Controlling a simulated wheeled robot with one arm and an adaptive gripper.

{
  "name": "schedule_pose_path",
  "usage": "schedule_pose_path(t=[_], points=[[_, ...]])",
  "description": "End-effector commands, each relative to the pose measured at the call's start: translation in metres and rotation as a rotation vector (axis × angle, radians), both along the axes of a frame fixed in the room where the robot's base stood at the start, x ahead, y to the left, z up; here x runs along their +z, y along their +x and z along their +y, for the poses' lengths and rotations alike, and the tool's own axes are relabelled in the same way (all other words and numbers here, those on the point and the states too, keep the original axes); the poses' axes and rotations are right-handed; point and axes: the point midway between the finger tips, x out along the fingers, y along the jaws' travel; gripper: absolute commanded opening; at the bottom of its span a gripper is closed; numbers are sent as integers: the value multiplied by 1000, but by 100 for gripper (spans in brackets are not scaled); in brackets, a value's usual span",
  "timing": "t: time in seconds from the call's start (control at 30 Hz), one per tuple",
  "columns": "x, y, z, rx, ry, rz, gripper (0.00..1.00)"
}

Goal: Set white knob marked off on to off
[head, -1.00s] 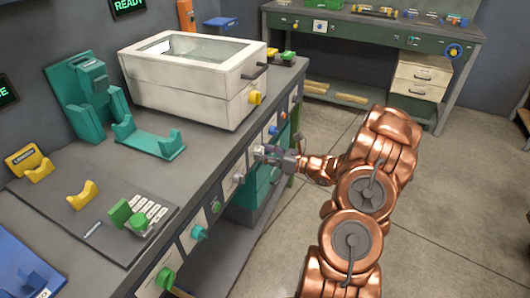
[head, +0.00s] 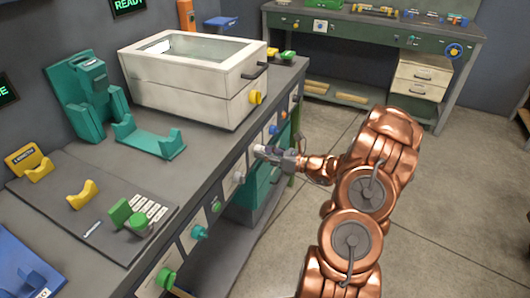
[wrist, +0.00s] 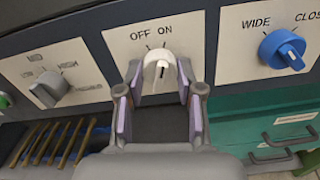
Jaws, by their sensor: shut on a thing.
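The white knob (wrist: 158,68) sits on a pale plate marked OFF and ON in the wrist view, on the bench's front panel. A dark mark shows on its face; I cannot tell for sure which word it points to. My gripper (wrist: 160,88) has its two purple-padded fingers on either side of the knob, shut on it. In the head view my gripper (head: 270,154) is at the bench front, and the knob (head: 259,149) shows just past the fingertips.
A grey knob (wrist: 48,88) is to the left and a blue knob (wrist: 283,50) marked WIDE to the right. Green drawers (wrist: 270,140) lie below right. In the head view a white box (head: 190,85) with a yellow knob stands on the bench. The floor at right is clear.

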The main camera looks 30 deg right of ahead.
Motion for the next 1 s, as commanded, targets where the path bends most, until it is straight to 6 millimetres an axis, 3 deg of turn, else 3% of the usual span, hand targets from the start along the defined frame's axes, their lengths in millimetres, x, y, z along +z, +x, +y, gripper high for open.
schedule_pose_path(t=[0.37,1.0], points=[[-3,2,-1,-6,-148,-93,2],[-2,2,0,-5,-553,-338,2]])
